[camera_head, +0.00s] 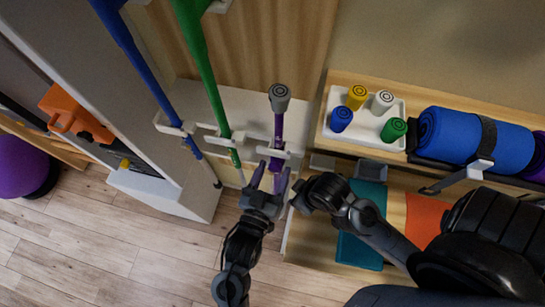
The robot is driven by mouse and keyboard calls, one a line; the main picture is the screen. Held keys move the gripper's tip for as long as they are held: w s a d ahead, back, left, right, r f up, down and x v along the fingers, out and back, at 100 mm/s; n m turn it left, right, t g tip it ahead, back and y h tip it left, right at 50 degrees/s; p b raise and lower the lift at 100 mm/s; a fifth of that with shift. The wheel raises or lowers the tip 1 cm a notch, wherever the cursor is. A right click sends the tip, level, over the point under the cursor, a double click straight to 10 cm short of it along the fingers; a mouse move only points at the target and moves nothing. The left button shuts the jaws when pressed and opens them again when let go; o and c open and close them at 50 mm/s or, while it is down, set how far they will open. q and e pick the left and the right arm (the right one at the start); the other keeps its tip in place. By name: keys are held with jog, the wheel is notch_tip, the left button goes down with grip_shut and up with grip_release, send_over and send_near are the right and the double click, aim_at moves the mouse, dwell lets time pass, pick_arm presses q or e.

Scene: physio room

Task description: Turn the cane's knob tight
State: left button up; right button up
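The purple cane (278,130) stands in a white rack clip (272,153) with a grey ringed tip (279,97) at its upper end. My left gripper (270,178) is just below the clip. Its two fingers are spread apart, one on each side of the cane's line; I cannot tell whether either touches the cane. The cane's lower part is hidden by this gripper, and I cannot make out the knob. My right gripper (300,197) is close by on the right, pointing left, and its fingers are too dark to read.
A blue cane (134,53) and a green cane (199,52) stand to the left in the rack. On the right, a shelf holds a white tray (362,128) with several coloured tips and a blue rolled mat (455,137). Teal and orange items lie below.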

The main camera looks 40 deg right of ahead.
pick_arm(q)
jog(key=c, duration=0.9)
jog(key=shift+r+m+p, duration=0.2)
jog(key=shift+m+p, duration=0.2)
jog(key=shift+p, duration=0.3)
jog(key=shift+f+m, duration=0.15)
jog(key=shift+m, duration=0.15)
jog(key=o, duration=1)
jog(key=v, duration=1)
jog(key=shift+s+a+p, duration=0.2)
jog(key=shift+a+p, duration=0.15)
